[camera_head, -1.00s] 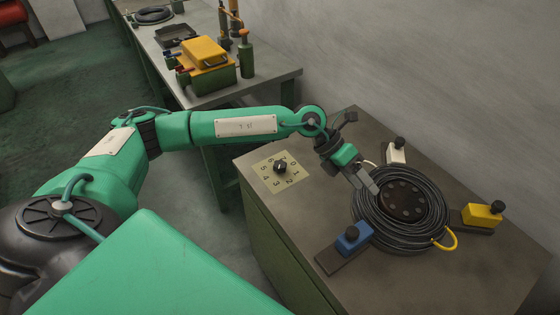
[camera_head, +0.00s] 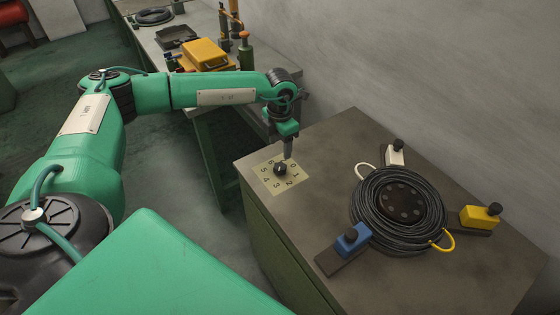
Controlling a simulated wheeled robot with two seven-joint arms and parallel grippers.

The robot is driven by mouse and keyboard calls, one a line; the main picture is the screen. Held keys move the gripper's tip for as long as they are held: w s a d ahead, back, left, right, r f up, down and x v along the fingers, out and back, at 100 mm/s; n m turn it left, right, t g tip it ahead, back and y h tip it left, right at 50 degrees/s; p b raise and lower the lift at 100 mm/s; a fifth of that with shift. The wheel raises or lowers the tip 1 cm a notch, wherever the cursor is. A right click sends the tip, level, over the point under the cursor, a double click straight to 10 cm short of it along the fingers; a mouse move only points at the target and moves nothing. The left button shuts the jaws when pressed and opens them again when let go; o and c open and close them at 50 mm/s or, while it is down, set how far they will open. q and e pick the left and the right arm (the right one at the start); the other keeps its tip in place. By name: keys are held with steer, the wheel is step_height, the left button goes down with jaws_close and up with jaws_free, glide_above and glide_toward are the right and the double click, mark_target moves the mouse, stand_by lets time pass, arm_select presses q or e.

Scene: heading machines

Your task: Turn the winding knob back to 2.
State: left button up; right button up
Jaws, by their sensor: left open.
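The winding knob (camera_head: 280,169) is a small black knob in the middle of a pale square dial plate (camera_head: 292,180) with numbers around it, on the left part of the cabinet top. The knob is too small for me to tell which number it points to. My left gripper (camera_head: 288,155) points down just above and behind the knob, close to it. It is open, with nothing seen between its fingers. Whether its fingertips touch the knob cannot be told. My right gripper is not in view.
A black cable coil (camera_head: 372,221) lies around a dark hub (camera_head: 402,202) on the cabinet top (camera_head: 330,160). White (camera_head: 395,155), blue (camera_head: 352,238) and yellow (camera_head: 478,217) blocks with black knobs surround it. A bench (camera_head: 270,78) with a yellow-lidded box (camera_head: 204,54) stands behind.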

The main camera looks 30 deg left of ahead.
mark_target(280, 166)
arm_select(q)
step_height(280, 166, down, 9)
steer(key=shift+r+p, duration=0.1)
steer(key=shift+p, duration=0.8)
steer(key=c, duration=1)
